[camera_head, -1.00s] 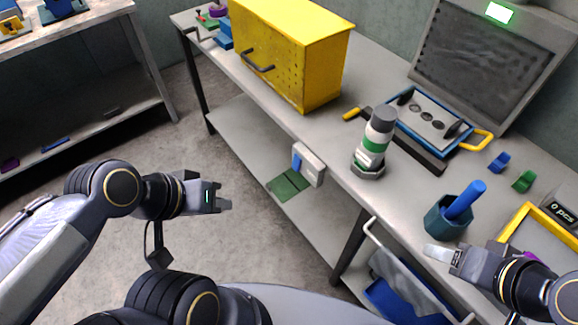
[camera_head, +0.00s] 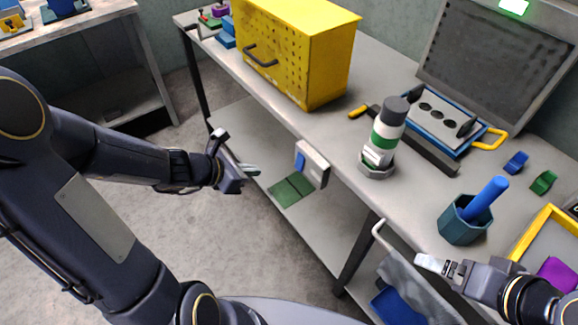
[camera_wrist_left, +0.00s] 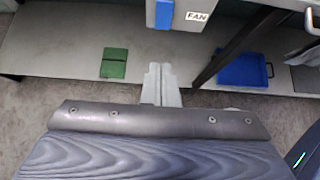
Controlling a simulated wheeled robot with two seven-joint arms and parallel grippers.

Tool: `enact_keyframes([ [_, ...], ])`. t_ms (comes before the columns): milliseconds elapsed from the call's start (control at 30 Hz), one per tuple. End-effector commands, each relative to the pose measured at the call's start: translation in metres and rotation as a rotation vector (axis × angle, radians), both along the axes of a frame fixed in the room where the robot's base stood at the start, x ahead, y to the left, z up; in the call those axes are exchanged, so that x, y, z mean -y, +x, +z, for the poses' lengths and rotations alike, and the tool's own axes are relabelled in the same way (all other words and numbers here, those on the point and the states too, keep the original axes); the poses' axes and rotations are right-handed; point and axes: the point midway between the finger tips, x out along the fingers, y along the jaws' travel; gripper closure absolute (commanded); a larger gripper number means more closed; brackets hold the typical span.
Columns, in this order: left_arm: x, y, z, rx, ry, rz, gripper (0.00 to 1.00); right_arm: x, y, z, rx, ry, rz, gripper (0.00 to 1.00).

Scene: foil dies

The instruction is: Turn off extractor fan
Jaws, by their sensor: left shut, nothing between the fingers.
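The fan switch is a white box (camera_head: 313,165) with a blue rocker (camera_head: 299,162), mounted at the front edge of the workbench. In the left wrist view the box carries a "FAN" label (camera_wrist_left: 197,16) and the blue rocker (camera_wrist_left: 165,14) is at the top edge. The extractor fan (camera_head: 478,62) is a grey unit with a dark filter face at the back right; its indicator (camera_head: 514,6) glows green. My left gripper (camera_head: 252,170) is shut and empty, left of the switch and apart from it. My right gripper (camera_head: 428,262) is by the bench's front edge; its finger gap is unclear.
A yellow cabinet (camera_head: 325,55), a bottle (camera_head: 388,132) in a holder, a blue-framed tray (camera_head: 440,115) and a blue hexagonal cup (camera_head: 462,222) stand on the workbench. Green pads (camera_head: 291,190) lie on the lower shelf. Floor left of the bench is clear.

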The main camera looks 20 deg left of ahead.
Motion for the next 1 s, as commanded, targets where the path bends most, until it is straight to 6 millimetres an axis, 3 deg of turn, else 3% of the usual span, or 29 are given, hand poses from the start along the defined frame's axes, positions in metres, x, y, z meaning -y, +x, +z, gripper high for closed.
enact_keyframes([
  [267, 0.008, 0.009, -0.013, 0.000, 0.000, -0.004, 1.00, 0.000, 0.000, -0.009, 0.000, 0.000, 0.000, 0.00],
  [667, 0.049, 0.060, -0.066, 0.000, 0.001, -0.007, 1.00, 0.000, 0.000, -0.043, 0.000, 0.000, 0.000, 0.00],
  [1000, 0.072, 0.090, -0.070, 0.003, 0.002, -0.005, 1.00, 0.000, 0.000, -0.041, 0.000, 0.000, 0.000, 0.00],
])
